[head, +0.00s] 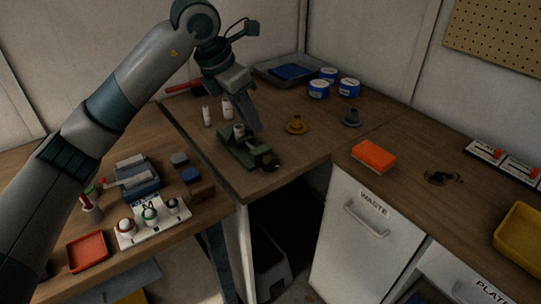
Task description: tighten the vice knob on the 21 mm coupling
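A green vice (236,148) stands on the corner of the wooden bench. A small light grey cylindrical piece, apparently the coupling (239,130), sits upright at the vice's jaws. A dark knob (270,163) is at the vice's front right end. My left gripper (256,129) points down just above and behind the vice, with its tips short of the knob. Its fingers overlap from this angle, so I cannot see a gap between them or whether they touch anything. The size of the coupling cannot be read. My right gripper is out of view.
Two white bottles (227,109) stand left of the vice. An amber fitting (297,125) and a grey fitting (351,118) stand right of it. Blue-lidded tubs (348,88) and a dark tray (264,72) are behind. An orange sponge (374,155) lies on the right bench.

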